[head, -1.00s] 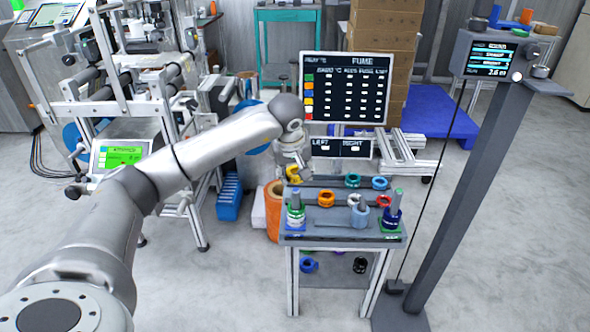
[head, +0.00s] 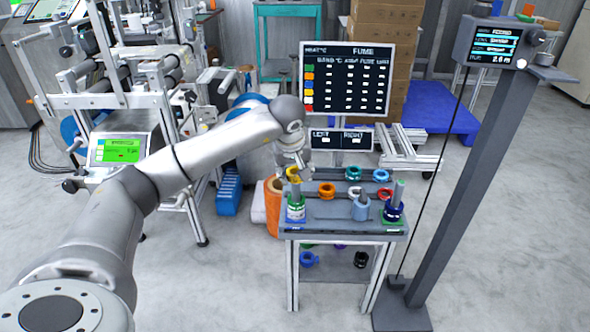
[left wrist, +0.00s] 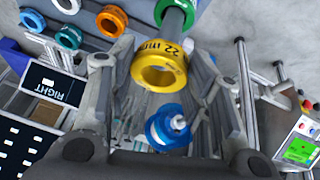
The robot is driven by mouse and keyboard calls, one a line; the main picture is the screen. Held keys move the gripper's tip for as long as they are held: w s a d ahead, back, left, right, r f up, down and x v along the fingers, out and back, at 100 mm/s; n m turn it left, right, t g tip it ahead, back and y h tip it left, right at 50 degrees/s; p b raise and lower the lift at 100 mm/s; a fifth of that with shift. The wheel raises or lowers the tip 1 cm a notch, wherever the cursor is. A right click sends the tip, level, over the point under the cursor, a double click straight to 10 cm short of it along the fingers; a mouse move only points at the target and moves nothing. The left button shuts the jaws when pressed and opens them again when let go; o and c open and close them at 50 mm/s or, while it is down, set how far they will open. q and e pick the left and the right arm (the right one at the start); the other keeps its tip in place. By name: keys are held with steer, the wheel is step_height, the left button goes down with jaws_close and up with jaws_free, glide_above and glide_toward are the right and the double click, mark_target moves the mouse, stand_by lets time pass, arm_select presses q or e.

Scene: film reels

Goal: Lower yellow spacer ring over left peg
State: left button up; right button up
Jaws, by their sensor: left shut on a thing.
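The yellow spacer ring (head: 293,172) is held by my left gripper (head: 297,163) just above the left peg (head: 296,189). In the left wrist view the yellow ring (left wrist: 160,68), marked 22 mm, sits between the two fingers, and a grey and green post (left wrist: 178,18) shows beyond its upper edge. The left peg stands upright with green and white rings around its base. I cannot tell whether the ring's hole is exactly in line with the peg. My right gripper is not in view.
The right peg (head: 398,192) carries dark blue rings. A LEFT/RIGHT sign (head: 340,138) stands behind. A grey post (head: 450,190) rises at right.

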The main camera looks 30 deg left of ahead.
mark_target(295, 187)
arm_select(q)
steer(key=shift+f, duration=0.15)
stand_by(0.4)
steer(key=shift+f+b, duration=0.3)
steer(key=shift+f, duration=0.2)
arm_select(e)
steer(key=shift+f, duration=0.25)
arm_select(q)
steer(key=shift+f, duration=0.2)
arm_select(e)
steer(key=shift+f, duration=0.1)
arm_select(q)
steer(key=shift+f+b, duration=0.3)
steer(key=shift+f, duration=0.2)
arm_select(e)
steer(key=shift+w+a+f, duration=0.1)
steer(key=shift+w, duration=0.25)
